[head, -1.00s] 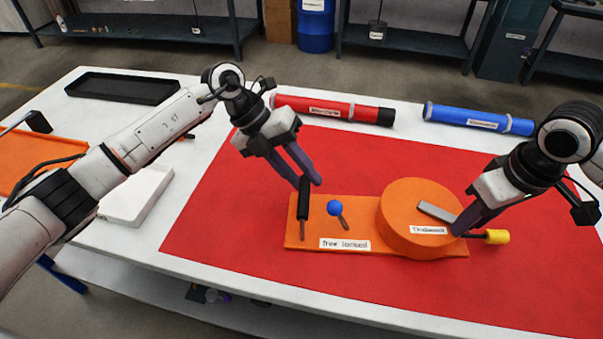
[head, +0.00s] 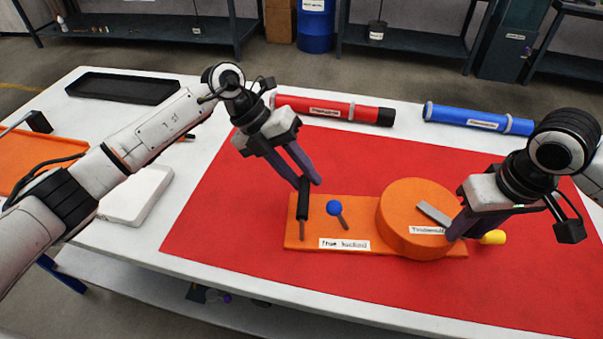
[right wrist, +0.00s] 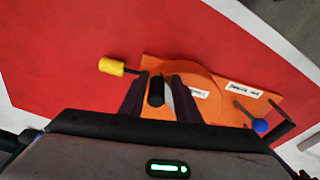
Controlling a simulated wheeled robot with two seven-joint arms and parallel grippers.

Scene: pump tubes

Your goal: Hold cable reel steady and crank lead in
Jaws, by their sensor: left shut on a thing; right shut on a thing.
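The orange cable reel has a flat base (head: 294,238) and a round drum (head: 400,242) at its right end. My left gripper (head: 310,183) is shut on the upright black handle (head: 303,205) at the base's left end. A blue-knobbed lever (head: 334,208) stands between handle and drum. A grey crank bar (head: 434,214) lies across the drum top. My right gripper (head: 458,229) is at its outer end, shut on the black crank knob (right wrist: 156,92), which shows between the fingers in the right wrist view. The yellow lead end (head: 493,237) sticks out right of the drum, partly behind my fingers.
The reel sits on a red mat (head: 240,205) on a white table. A red tube (head: 330,109) and a blue tube (head: 478,119) lie behind it. A black tray (head: 124,88) and a white block (head: 136,194) are at the left. The mat's left part is clear.

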